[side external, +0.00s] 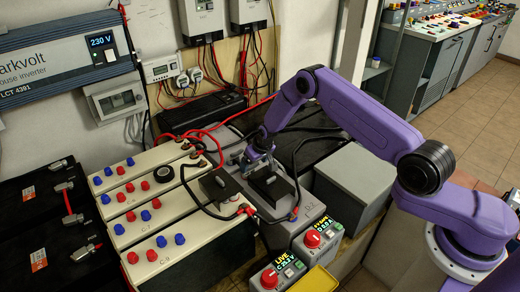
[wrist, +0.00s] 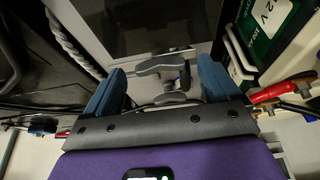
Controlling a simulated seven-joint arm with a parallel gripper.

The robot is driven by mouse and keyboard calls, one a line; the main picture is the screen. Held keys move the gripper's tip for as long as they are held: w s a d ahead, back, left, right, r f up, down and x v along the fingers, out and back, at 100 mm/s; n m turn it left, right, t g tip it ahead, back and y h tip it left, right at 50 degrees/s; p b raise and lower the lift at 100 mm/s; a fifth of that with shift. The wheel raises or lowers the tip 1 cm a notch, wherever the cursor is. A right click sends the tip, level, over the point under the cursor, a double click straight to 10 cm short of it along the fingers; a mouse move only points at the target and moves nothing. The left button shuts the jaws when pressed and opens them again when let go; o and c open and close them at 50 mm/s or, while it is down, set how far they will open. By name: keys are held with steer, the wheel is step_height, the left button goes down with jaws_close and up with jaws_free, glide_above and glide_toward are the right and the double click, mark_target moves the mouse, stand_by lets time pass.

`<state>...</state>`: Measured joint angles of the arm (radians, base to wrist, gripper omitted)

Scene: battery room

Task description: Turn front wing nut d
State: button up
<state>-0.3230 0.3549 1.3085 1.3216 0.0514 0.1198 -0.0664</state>
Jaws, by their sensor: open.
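My gripper (side external: 258,158) is over the back part of the grey battery (side external: 306,212), pointing down. In the wrist view its two blue fingers (wrist: 161,70) are spread apart. Between them is a grey T-shaped piece (wrist: 160,64) that looks like a wing nut, with a second grey winged piece (wrist: 170,98) closer to the palm. I see no finger touching either piece. No letter shows, so I cannot tell which is front wing nut d. In the side view the gripper hides this spot.
White batteries with red and blue caps (side external: 140,192) stand to the left, with black cables around. A grey box (side external: 352,180) is to the right. Two switch boxes with red knobs (side external: 312,239) are at the front. A black inverter (side external: 200,112) sits behind.

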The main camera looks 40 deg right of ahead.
steer(key=v, duration=1.6)
steer(key=shift+s+r, duration=0.2)
steer(key=shift+r, duration=0.15)
steer(key=shift+a, duration=0.15)
steer(key=s+a+r+n+g+y, duration=0.1)
steer(key=s+a+r+n, duration=0.2)
steer(key=s+a+r, duration=0.35)
steer(key=s+a+r+n+g, duration=0.1)
steer(key=s+a+r+n, duration=0.25)
steer(key=s, duration=0.55)
steer(key=s+d+r+n, duration=0.1)
steer(key=s+d+n, duration=0.1)
steer(key=s, duration=0.6)
steer(key=s+d+r+n+g, duration=0.1)
steer(key=s+d+r+n, duration=0.1)
steer(key=s, duration=0.7)
steer(key=s+d+r+n+g, duration=0.1)
steer(key=s+d+r+n, duration=0.1)
steer(key=s, duration=0.7)
steer(key=shift+s+d+h, duration=0.15)
steer(key=shift+d+h, duration=0.15)
steer(key=shift+d, duration=0.55)
steer(key=shift+r, duration=0.1)
